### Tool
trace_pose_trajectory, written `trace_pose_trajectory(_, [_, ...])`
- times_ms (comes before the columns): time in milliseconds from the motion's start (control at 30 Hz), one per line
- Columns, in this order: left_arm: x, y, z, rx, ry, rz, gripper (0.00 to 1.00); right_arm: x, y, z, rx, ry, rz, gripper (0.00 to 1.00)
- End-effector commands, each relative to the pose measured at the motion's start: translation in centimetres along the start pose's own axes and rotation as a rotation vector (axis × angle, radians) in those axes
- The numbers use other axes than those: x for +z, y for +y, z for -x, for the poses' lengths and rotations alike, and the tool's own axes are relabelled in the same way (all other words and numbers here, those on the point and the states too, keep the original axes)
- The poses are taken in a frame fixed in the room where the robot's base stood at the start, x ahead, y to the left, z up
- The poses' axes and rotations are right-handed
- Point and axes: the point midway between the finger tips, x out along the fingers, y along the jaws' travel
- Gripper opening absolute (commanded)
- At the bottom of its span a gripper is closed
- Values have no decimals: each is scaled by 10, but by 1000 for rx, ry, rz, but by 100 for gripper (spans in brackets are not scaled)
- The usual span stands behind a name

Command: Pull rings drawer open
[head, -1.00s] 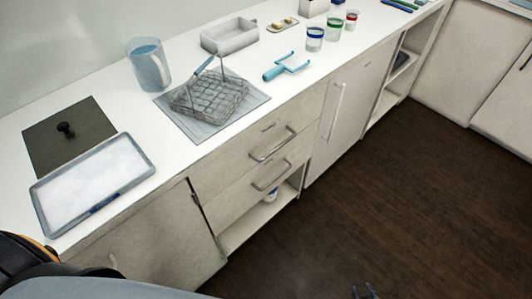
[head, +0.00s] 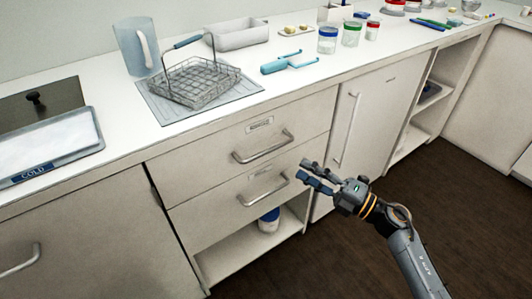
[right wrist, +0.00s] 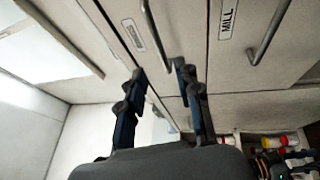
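Two pale drawers are stacked under the counter in the head view. The upper drawer (head: 215,155) has a curved metal bar handle (head: 264,147) and a small label above it. The lower drawer (head: 208,210) has a similar handle (head: 265,191) and label. Both look shut; their labels are too small to read here. My right gripper (head: 304,171) is open and empty, just right of the lower handle in the picture, apparently not touching it. In the right wrist view, the open fingers (right wrist: 160,82) point towards two handled fronts; one label reads MILL (right wrist: 227,18), the other label (right wrist: 133,35) is unreadable.
A wire basket (head: 200,83), a jug (head: 133,48) and a COLD tray (head: 45,150) stand on the counter. An open shelf (head: 235,258) holding a blue-and-white jar (head: 268,222) lies below the drawers. A tall door (head: 372,110) stands right of them.

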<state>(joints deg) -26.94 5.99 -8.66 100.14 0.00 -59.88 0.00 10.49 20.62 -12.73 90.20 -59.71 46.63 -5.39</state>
Motion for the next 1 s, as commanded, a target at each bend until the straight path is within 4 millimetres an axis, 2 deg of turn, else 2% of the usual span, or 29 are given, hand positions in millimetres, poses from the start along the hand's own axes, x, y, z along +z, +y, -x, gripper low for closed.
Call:
trace_pose_trajectory(300, [1, 0, -3, 0, -2, -1, 32, 0, 2, -70, 5, -1, -3, 34])
trace_pose_trajectory(500, [-1, 0, 0, 0, 2, 0, 32, 1, 1, -101, 4, -2, -3, 34])
trace_pose_trajectory(700, [-4, 0, 3, 0, 8, 0, 32, 1, 1, -115, 2, -2, -3, 34])
trace_pose_trajectory(1000, [-3, 0, 3, 0, 4, 0, 32, 1, 0, -116, 1, -3, -4, 32])
